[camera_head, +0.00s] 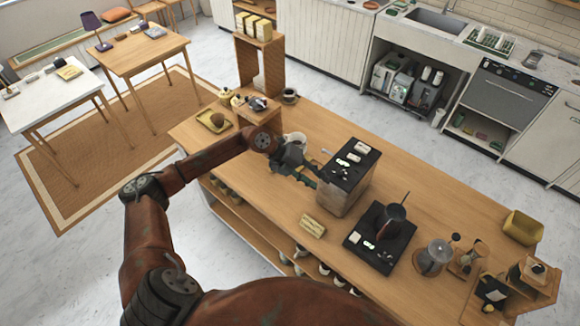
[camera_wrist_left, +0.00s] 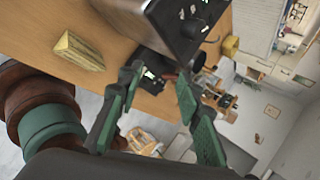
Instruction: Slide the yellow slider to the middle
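A box-shaped machine with a dark top (camera_head: 353,161) and pale metal sides stands on the wooden cart; its panel carries small white labels and dark parts. Its side and dark panel fill the upper middle of the left wrist view (camera_wrist_left: 165,22). I cannot make out a yellow slider for certain in either view. My left gripper (camera_head: 308,180) is at the near left side of the machine. In the left wrist view its two green-padded fingers (camera_wrist_left: 160,80) are apart with nothing seen between them. My right gripper is in neither view.
A yellowish block (camera_head: 313,225) lies on the cart in front of the machine. A glass jug (camera_head: 433,259) stands farther right. A white cup (camera_head: 295,139) is behind my left wrist.

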